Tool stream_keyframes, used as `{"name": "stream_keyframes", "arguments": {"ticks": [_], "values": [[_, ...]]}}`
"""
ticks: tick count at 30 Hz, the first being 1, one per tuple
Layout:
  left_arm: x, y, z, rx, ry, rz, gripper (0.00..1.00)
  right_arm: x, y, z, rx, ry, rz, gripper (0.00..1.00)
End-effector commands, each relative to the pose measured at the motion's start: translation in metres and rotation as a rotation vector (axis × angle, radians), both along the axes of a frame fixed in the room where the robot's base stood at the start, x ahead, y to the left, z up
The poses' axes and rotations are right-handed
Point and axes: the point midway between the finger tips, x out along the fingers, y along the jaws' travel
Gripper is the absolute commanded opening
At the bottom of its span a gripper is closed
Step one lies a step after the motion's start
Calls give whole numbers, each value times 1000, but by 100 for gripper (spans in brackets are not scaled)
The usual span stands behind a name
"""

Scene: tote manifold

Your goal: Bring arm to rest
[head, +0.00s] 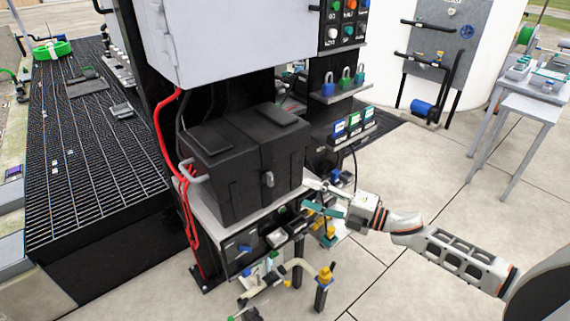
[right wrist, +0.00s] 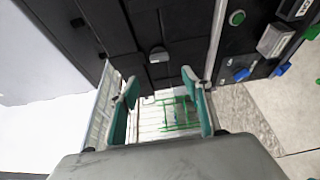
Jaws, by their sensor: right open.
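My right arm comes in from the right in the head view. Its right gripper (head: 322,203) is beside the lower front of the equipment stand, near the front right corner of the shelf under a black case (head: 240,190). In the right wrist view the two teal fingers of the right gripper (right wrist: 160,82) are spread apart. No object shows held between them. The black case (right wrist: 125,30) with its grey latch lies beyond the fingertips there. My left gripper does not show in the head view.
Below the case is a black control panel (head: 245,245) with knobs, and pipes with yellow fittings (head: 325,275) stand in front of it. A shelf of padlocks (head: 343,90) is above right. A grey table (head: 530,105) stands far right. Paved floor (head: 400,280) around my arm is clear.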

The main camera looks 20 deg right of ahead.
Motion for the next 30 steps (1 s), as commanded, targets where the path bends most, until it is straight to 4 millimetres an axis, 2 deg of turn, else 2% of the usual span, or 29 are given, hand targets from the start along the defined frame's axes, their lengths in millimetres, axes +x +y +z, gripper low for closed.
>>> {"name": "stream_keyframes", "arguments": {"ticks": [5,8,10,14,18,21,25,27,30], "values": [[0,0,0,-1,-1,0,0,-3,4,-6,28,23,-13,49],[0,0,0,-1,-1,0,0,-15,17,-26,125,102,-63,49],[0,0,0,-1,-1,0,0,-30,29,-49,233,199,-129,49],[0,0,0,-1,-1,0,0,-72,48,-102,484,446,-303,49],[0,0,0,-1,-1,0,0,-130,60,-160,736,724,-513,49],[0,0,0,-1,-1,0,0,-173,67,-193,875,892,-649,49],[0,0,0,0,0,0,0,-214,74,-218,989,1036,-770,49],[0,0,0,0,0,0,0,-228,76,-225,1020,1080,-807,49],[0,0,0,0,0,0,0,-236,77,-230,1042,1108,-831,49]]}}
